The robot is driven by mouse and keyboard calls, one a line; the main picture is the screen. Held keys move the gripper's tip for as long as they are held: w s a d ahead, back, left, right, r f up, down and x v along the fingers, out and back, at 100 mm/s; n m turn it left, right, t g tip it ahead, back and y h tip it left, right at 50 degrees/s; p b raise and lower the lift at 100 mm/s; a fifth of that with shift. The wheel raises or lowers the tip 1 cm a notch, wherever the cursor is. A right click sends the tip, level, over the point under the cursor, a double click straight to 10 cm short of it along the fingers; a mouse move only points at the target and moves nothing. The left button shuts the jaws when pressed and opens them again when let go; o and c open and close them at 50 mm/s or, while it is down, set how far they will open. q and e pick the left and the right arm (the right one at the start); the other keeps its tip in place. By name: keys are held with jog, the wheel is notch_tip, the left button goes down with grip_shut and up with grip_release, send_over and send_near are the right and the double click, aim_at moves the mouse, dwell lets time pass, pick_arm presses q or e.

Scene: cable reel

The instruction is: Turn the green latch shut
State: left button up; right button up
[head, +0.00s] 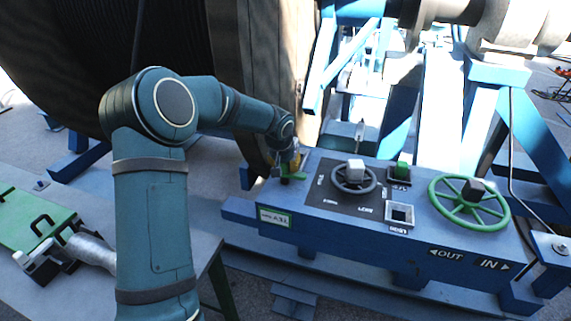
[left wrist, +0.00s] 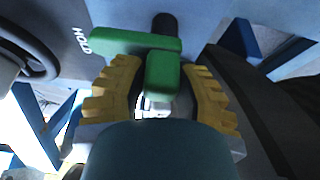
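The green latch (left wrist: 163,75) is a T-shaped handle on a dark pin, with one arm reaching left beside the word HOLD and a short block pointing toward the camera. In the head view the latch (head: 291,178) shows small at the left end of the blue control panel. My left gripper (left wrist: 160,80) has its yellow ribbed fingers on either side of the short block, with narrow gaps visible on both sides. It also shows in the head view (head: 294,160), just above the latch. My right gripper is in neither view.
A large cable reel (head: 75,60) stands behind my left arm. A table at left holds a green case (head: 35,220) and a silver tool (head: 90,252).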

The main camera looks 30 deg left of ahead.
pick_arm(q)
grip_shut()
